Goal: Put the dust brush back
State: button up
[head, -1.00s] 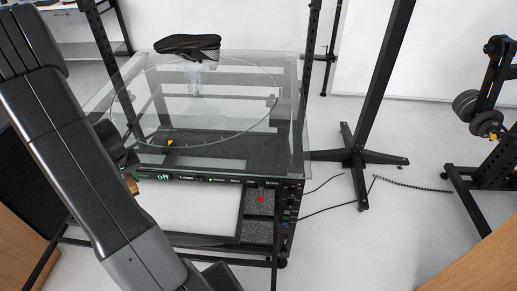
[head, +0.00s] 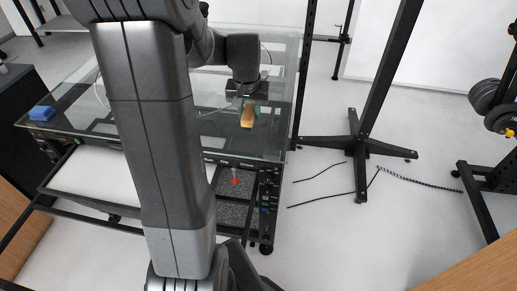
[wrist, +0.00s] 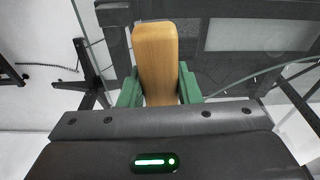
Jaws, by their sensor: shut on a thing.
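The dust brush shows as a tan wooden piece (head: 248,117) under my gripper (head: 247,100) in the head view. It appears over the front right part of the glass top (head: 200,140); I cannot tell its height above the glass. In the wrist view my gripper (wrist: 159,88) has its green fingers on both sides of the brush's wooden body (wrist: 156,55), shut on it. The bristles are not visible. My arm hides much of the glass top and whatever stands at its middle.
A blue block (head: 42,113) lies at the glass top's left. Below the front edge are a control panel (head: 268,200) and a grey speckled compartment (head: 232,211) with a red spot above it. A black stand (head: 358,150) is at right, with cables on the floor.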

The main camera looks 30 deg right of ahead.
aim_at(259, 144)
jog(key=shift+m, duration=0.3)
jog(key=f, duration=0.3)
jog(key=s+d+f, duration=0.1)
jog(key=f, duration=0.2)
jog(key=s+f, duration=0.1)
jog(key=f, duration=0.2)
jog(key=shift+s+d+f, duration=0.1)
jog(key=shift+d+f, duration=0.05)
jog(key=shift+d, duration=0.25)
jog(key=shift+f, duration=0.15)
jog(key=o, duration=1)
notch_tip(259, 144, up, 12)
jog(key=s+a, duration=0.1)
jog(key=shift+s, duration=0.2)
